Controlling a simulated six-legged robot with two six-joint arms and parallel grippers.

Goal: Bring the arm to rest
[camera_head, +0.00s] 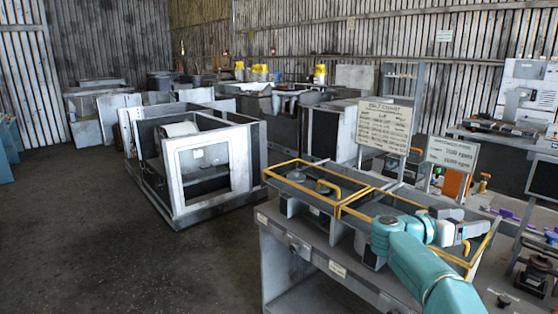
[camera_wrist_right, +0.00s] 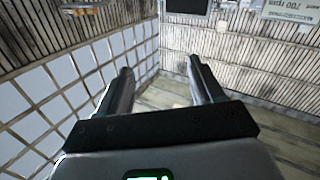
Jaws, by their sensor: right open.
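My right arm (camera_head: 432,275) is teal and comes in from the lower right in the head view. It bends back over the bench, so its grey right gripper (camera_head: 468,230) points to the right, above the right end of the bench top. In the right wrist view the two dark fingers of the right gripper (camera_wrist_right: 160,72) stand wide apart, with nothing between them. My left gripper is not in view.
A grey bench (camera_head: 330,262) with yellow-edged trays lies under the arm. A large text sign (camera_head: 385,125) and a smaller sign (camera_head: 452,153) stand behind it. A white-framed housing (camera_head: 212,165) stands on the floor at centre left. The floor (camera_head: 75,235) at left is clear.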

